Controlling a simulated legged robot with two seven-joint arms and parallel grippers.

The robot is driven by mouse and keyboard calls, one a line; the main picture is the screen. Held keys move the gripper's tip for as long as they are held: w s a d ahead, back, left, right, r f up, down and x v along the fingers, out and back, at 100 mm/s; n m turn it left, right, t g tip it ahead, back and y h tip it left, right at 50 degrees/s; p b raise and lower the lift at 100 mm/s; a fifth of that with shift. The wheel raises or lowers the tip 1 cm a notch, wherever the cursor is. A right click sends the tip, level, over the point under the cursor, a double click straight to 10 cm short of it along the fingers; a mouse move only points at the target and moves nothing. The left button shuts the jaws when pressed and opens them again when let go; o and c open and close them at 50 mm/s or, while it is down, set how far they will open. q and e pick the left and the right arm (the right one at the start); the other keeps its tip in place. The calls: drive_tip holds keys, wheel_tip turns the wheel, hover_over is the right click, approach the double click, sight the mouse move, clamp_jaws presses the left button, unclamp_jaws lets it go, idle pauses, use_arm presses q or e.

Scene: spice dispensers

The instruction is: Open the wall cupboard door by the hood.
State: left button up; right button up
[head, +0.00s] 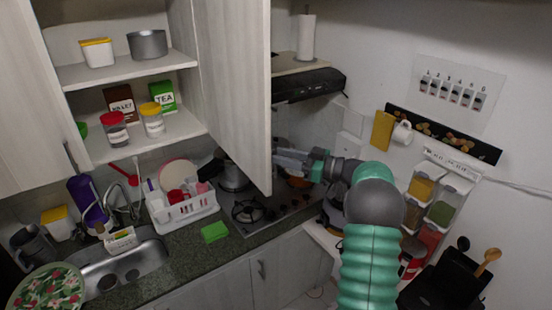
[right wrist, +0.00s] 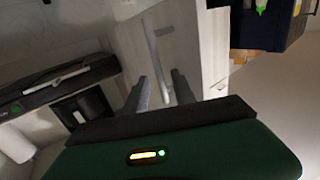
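The wall cupboard door (head: 232,80) by the hood (head: 310,86) stands open, swung out from the cupboard so that the shelves show. My right gripper (head: 284,158) is at the lower right edge of this door, with its fingertips next to that edge. In the right wrist view, the two fingers (right wrist: 162,92) are apart. A long bar handle (right wrist: 157,55) on the pale door panel (right wrist: 188,45) shows between them in the picture. I cannot tell whether the fingers touch it. My left gripper is not in view.
Cupboard shelves (head: 130,70) hold jars, boxes and a pot. Below are a white dish rack (head: 185,212), a sink (head: 122,277) and a stove (head: 245,212). A paper roll (head: 307,38) stands above the hood. Spice dispensers (head: 440,200) hang on the right wall.

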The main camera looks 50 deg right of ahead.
drive_tip(key=d+b+v, duration=0.1)
drive_tip(key=b+v, duration=0.4)
drive_tip(key=v, duration=0.9)
drive_tip(key=shift+f, duration=0.3)
